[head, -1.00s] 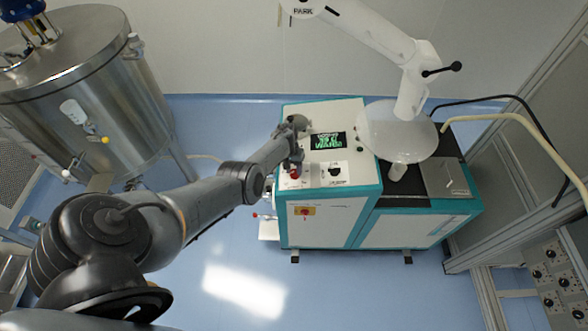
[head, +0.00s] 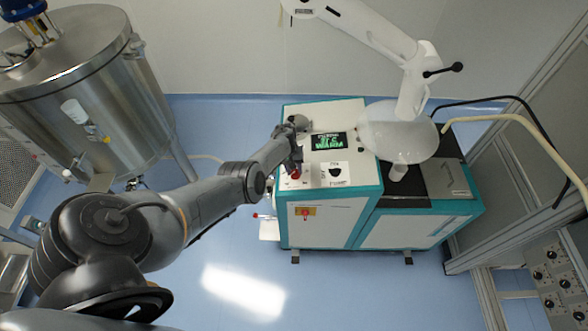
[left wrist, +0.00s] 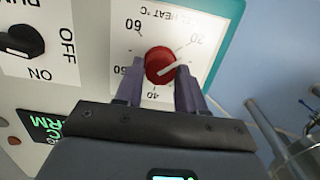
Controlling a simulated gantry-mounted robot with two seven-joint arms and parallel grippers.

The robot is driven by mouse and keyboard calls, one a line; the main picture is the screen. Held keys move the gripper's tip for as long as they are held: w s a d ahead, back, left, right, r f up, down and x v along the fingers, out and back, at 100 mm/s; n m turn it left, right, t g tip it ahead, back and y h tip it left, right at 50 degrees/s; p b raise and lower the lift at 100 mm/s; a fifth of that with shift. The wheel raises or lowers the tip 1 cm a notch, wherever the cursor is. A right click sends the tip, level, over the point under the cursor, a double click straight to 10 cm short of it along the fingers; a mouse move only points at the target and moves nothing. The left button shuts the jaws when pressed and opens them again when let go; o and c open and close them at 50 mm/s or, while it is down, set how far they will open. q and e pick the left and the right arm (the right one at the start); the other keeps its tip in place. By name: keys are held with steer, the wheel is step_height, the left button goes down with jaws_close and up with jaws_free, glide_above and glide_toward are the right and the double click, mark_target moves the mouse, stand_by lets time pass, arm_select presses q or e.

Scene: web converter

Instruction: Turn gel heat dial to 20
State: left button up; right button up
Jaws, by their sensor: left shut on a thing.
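The red gel heat dial (left wrist: 159,62) sits on a white scale plate (left wrist: 118,50) marked with numbers in the left wrist view. Its white pointer slants to the right and up, toward the side of the 20 mark (left wrist: 198,40); its tip looks a little below that mark. My left gripper (left wrist: 160,74) has one finger on each side of the dial and is shut on it. The right finger hides the 30 mark. In the head view the dial (head: 295,174) shows small beneath my left gripper (head: 296,163). My right gripper is not in view.
A black OFF/ON switch (left wrist: 22,42) is on the panel, left of the dial in the left wrist view. A green-lettered display (head: 328,141) is on the cabinet (head: 325,217). A steel tank (head: 95,95) stands left; a white arm (head: 370,32) with a clear dome overhangs the right.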

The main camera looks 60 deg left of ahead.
arm_select(q)
steer(key=o, duration=1)
steer(key=shift+o, duration=0.2)
steer(key=shift+a+r+p, duration=0.1)
steer(key=shift+r+p, duration=0.3)
steer(key=shift+r, duration=0.2)
step_height(320, 180, up, 9)
steer(key=a+p, duration=0.1)
steer(key=p, duration=0.2)
steer(key=shift+s+a+r, duration=0.2)
steer(key=shift+s+a, duration=0.15)
steer(key=shift+s, duration=0.05)
steer(key=shift+s+f, duration=0.1)
